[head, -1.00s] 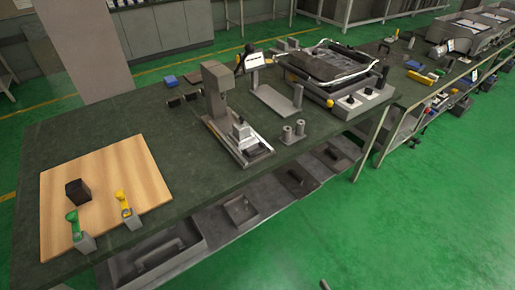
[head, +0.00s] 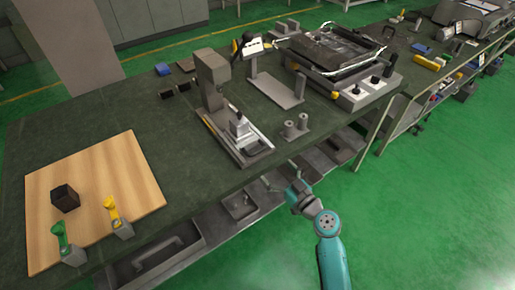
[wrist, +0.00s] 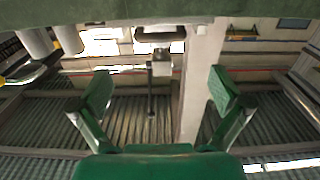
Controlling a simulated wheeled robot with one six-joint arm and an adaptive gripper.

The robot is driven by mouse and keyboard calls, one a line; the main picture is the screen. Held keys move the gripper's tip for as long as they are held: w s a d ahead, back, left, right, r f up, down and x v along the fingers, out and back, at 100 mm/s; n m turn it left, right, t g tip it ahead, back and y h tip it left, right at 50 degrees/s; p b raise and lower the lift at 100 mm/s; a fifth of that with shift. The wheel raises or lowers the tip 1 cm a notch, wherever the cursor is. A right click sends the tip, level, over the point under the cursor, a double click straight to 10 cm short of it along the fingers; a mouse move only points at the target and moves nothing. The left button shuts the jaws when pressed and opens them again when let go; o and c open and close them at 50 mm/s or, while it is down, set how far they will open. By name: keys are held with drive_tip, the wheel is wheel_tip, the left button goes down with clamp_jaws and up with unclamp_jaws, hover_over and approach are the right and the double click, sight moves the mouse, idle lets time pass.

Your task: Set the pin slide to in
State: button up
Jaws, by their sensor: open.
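In the head view, an upright grey press-like fixture (head: 212,88) stands on the bench. A low base with a light metal carriage (head: 241,131) runs toward the bench's front edge from it. This may hold the pin slide, but I cannot tell which part is the slide or its position. My gripper (head: 278,176) is at the bench's front edge, below and right of that base, apart from it. In the wrist view my gripper (wrist: 160,90) has its two green fingers spread wide, with nothing held between them.
Two grey cylinders (head: 296,126) stand right of the carriage. A small stand (head: 277,92) and a large black tray unit (head: 335,52) are behind. A wooden board (head: 95,190) with a dark box (head: 65,198) and green and yellow handled pieces lies left. Bins sit under the bench.

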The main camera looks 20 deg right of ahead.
sight(259, 153)
drive_tip(key=x, duration=1)
drive_tip(key=shift+w+a+f, duration=0.1)
drive_tip(key=shift+w, duration=0.15)
